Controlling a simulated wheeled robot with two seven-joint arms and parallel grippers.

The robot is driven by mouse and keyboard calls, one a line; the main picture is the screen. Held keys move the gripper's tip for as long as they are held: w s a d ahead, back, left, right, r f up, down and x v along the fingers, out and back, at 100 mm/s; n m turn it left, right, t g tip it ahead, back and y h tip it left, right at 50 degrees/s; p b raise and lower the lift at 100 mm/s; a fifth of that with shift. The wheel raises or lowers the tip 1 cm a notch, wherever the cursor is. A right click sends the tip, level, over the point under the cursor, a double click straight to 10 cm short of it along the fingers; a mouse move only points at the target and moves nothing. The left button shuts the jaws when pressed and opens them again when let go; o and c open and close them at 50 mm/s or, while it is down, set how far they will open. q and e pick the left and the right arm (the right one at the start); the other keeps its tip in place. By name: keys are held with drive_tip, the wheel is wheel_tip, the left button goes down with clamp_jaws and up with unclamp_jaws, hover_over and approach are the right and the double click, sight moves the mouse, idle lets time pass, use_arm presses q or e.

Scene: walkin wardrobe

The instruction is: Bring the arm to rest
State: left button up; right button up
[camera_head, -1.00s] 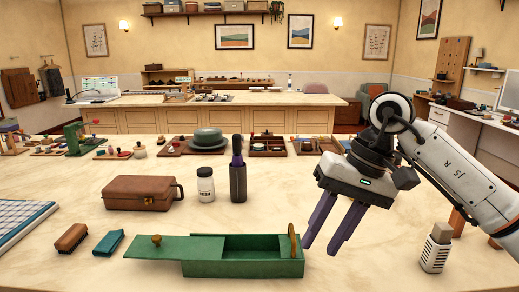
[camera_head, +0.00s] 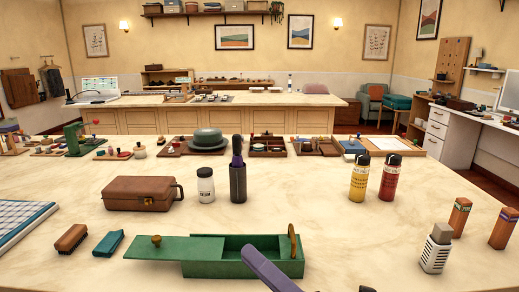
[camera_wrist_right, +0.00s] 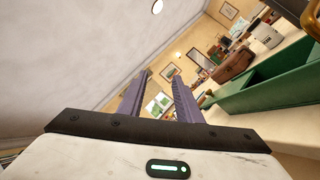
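My right gripper (camera_head: 264,268) shows in the head view only as one purple finger, low in the picture in front of the green box (camera_head: 240,270). In the right wrist view both fingers of the right gripper (camera_wrist_right: 160,92) stand apart with only the room behind them, so it is open and empty. The green box has its lid (camera_head: 180,249) slid out to the left, and its inside looks empty. The box also shows at the right of the wrist view (camera_wrist_right: 270,93). My left gripper is in no view.
Yellow (camera_head: 360,178) and red (camera_head: 390,178) bottles stand at right. A grey-and-white shaker (camera_head: 437,249) is right of the box, with clear tabletop between.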

drive_tip(key=s+d+f+m+h, duration=0.3)
drive_tip(key=d+f+m+h, duration=0.15)
drive_tip(key=f+m, duration=0.45)
drive_tip(key=s+d+f+m+h, duration=0.2)
drive_tip(key=d+f+m+h, duration=0.2)
drive_tip(key=f+m+h, duration=0.35)
drive_tip(key=s+d+f+m+h, duration=0.3)
drive_tip(key=d+f+m, duration=0.2)
drive_tip(key=f+m, duration=0.55)
drive_tip(key=s+d+f+m+g, duration=0.1)
drive_tip(key=s+f+m+g, duration=0.1)
drive_tip(key=s+f, duration=0.2)
drive_tip(key=s+d+f+m+g+h+p, duration=0.1)
drive_tip(key=s+f+m+g, duration=0.1)
drive_tip(key=s, duration=0.5)
wheel_tip(320, 180, down, 2)
drive_tip(key=shift+s+d+f+m+g+p, duration=0.3)
drive_tip(key=shift+s+m, duration=0.1)
drive_tip(key=shift+m, duration=0.2)
